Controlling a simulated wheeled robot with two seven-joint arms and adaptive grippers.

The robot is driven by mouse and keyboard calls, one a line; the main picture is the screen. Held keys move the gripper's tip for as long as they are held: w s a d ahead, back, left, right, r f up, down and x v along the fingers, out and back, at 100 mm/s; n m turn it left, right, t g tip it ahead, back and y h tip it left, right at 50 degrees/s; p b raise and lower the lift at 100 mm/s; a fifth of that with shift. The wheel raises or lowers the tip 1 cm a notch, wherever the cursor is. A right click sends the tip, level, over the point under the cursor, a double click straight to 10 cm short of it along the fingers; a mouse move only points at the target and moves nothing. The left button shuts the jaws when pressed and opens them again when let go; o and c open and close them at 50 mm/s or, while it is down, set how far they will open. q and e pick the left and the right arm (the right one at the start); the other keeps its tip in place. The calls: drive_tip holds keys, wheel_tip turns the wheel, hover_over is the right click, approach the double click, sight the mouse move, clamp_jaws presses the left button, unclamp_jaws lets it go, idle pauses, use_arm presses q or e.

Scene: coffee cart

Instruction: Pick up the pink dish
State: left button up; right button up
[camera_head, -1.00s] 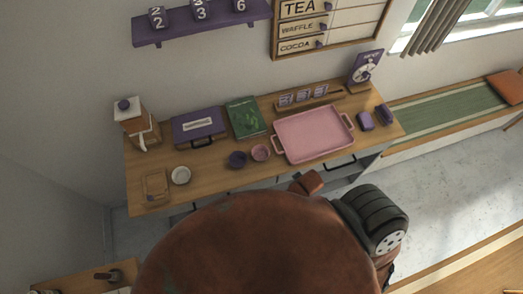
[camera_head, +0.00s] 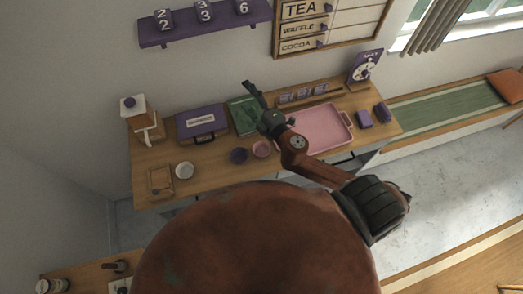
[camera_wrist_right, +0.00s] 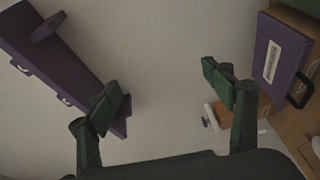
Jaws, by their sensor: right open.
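The pink dish (camera_head: 261,148) is a small round bowl on the wooden counter. It sits just right of a dark purple dish (camera_head: 239,155) and left of the pink tray (camera_head: 325,128). My right gripper (camera_head: 250,88) is above the back of the counter, over the green book's area, beyond the pink dish and apart from it. In the right wrist view the two fingers (camera_wrist_right: 163,85) are spread, with only wall between them. The pink dish is not seen in that view. My left gripper is not in view.
A purple case (camera_head: 202,122), green book (camera_head: 240,112) and carton-like dispenser (camera_head: 140,118) stand along the back. A white bowl (camera_head: 184,170) and wooden box (camera_head: 160,181) lie at left. A purple shelf (camera_head: 205,22) hangs above; it also shows in the wrist view (camera_wrist_right: 55,60).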

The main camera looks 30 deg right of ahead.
drive_tip(key=a+r+n+g+y, duration=0.1)
drive_tip(key=a+n+y, duration=0.5)
drive_tip(key=a+n, duration=0.2)
drive_tip(key=s+a+f+n+g+y, duration=0.3)
drive_tip(key=a+n+g, duration=0.1)
drive_tip(key=a+n, duration=0.15)
drive_tip(key=n+g+h, duration=0.7)
drive_tip(key=n+g, duration=0.1)
drive_tip(key=n, duration=0.5)
approach(258, 151)
drive_tip(key=shift+s+r+p, duration=0.1)
drive_tip(key=shift+r+p, duration=0.3)
drive_tip(key=shift+r, duration=0.1)
drive_tip(key=shift+d+f, duration=0.1)
drive_tip(key=shift+f, duration=0.3)
drive_tip(key=p+x, duration=0.2)
drive_tip(key=x, duration=0.5)
drive_tip(key=shift+r, duration=0.1)
drive_tip(key=shift+c, duration=0.2)
